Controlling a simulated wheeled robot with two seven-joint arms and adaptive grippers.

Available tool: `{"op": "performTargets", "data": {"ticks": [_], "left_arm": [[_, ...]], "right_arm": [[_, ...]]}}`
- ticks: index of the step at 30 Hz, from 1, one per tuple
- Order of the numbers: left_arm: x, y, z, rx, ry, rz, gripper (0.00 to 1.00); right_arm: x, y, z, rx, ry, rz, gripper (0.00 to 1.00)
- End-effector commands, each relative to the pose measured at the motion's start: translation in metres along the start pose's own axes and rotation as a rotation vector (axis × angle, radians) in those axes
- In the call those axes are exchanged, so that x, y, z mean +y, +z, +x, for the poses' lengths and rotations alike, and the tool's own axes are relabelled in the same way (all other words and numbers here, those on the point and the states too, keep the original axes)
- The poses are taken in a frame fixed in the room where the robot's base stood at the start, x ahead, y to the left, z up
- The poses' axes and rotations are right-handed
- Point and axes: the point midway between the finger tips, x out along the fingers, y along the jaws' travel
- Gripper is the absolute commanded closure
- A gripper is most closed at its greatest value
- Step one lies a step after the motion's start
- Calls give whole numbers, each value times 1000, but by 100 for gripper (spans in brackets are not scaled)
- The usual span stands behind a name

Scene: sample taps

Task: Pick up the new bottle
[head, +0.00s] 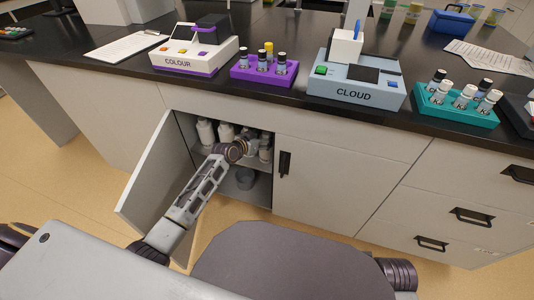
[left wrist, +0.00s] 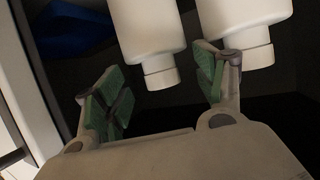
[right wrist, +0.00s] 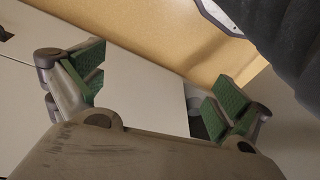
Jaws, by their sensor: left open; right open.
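Several white bottles stand on the upper shelf of the open cupboard (head: 205,132); I cannot tell which is the new one. In the left wrist view, one white bottle (left wrist: 148,35) shows with its cap between the lines of the fingers, and a second bottle (left wrist: 240,22) is behind the right-hand finger. My left gripper (left wrist: 162,88) is open and empty; in the head view it is at the cupboard opening (head: 240,148), partly hiding the bottles. My right gripper (right wrist: 155,88) is open and empty, away from the bottles, and out of the head view.
The cupboard door (head: 148,180) stands open left of my left arm. A grey container (head: 245,180) is on the lower level. Above, the bench holds the COLOUR device (head: 180,62), purple rack (head: 258,78), CLOUD device (head: 335,90) and teal rack (head: 455,115). A blue object (left wrist: 70,30) shows inside.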

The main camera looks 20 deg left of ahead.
Motion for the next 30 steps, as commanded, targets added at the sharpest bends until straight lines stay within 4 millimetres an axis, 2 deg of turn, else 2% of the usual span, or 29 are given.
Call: {"op": "performTargets", "data": {"ticks": [5,10,17,27,30], "left_arm": [[0,2,18,0,0,-1,30],[0,1,29,-1,-1,0,30],[0,0,32,-1,0,1,30],[0,0,32,-1,-1,1,30],[0,0,32,-1,-1,1,41]], "right_arm": [[-3,-8,-14,41,-7,-4,0],[-5,-7,-13,52,-16,-6,0],[-7,1,-10,40,-19,-6,0],[-6,-2,-10,46,-18,-5,0],[-6,-4,-11,50,-19,-3,0]]}}
